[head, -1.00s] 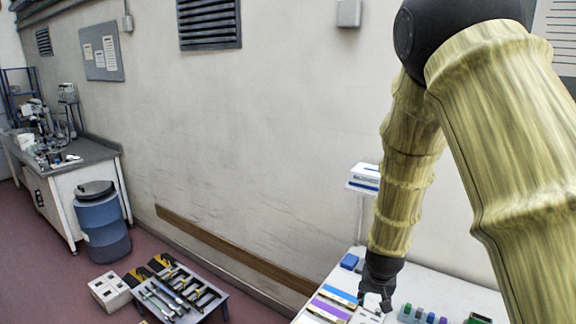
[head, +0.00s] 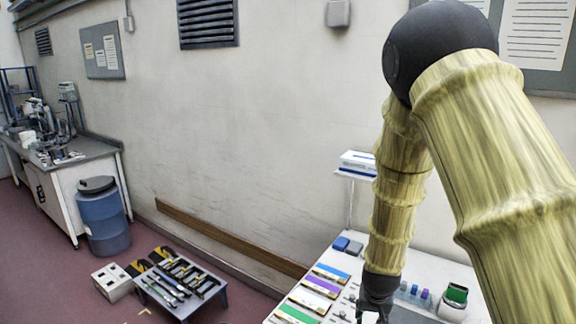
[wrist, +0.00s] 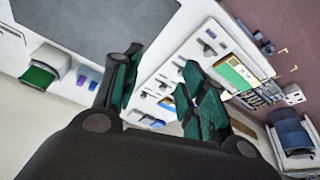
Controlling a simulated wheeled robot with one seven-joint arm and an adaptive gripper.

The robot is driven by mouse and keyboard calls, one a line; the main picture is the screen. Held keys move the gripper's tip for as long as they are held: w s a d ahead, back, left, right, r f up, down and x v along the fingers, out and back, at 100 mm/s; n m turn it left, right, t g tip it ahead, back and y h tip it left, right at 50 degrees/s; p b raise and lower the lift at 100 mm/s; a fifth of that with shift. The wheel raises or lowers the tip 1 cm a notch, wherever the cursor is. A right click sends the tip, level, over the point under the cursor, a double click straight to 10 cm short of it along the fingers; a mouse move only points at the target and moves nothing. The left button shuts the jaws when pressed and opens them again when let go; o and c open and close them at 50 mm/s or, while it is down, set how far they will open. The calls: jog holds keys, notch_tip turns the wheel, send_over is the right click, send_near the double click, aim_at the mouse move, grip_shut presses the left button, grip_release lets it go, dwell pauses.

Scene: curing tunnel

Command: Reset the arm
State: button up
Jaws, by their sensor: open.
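My gripper (head: 374,308) hangs at the lower end of my arm, over the white table (head: 396,262) at the lower right of the head view. In the wrist view my gripper (wrist: 155,85) has its two dark green fingers spread apart, with nothing held between them. Below the fingers the white table top shows in the wrist view, with small parts lying on it. The fingertips are partly cut off at the bottom of the head view.
Coloured trays (head: 322,286) line the table's left side. A green-topped container (head: 454,300) stands to the right of my gripper. A low grey table with tools (head: 212,268), a blue barrel (head: 103,222) and a workbench (head: 60,185) stand left.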

jog(key=s+d+f+n+g+b, duration=0.1)
jog(key=s+f+b, duration=0.2)
jog(key=s+f, duration=0.55)
jog(key=s+f+g+b, duration=0.1)
jog(key=s+f+b, duration=0.35)
jog(key=f, duration=0.75)
jog(key=s+f+b, duration=0.1)
jog(key=s+f, duration=0.4)
jog(key=s, duration=0.4)
jog(key=s+a+f+n+g+y+b, duration=0.1)
jog(key=s+f+b, duration=0.1)
jog(key=s+f, duration=0.4)
jog(key=s+f+b, duration=0.2)
jog(key=s+f, duration=0.3)
jog(key=s, duration=0.6)
jog(key=shift+s+a+f+g, duration=0.2)
jog(key=shift+s+f+g, duration=0.05)
jog(key=shift+s+g, duration=0.15)
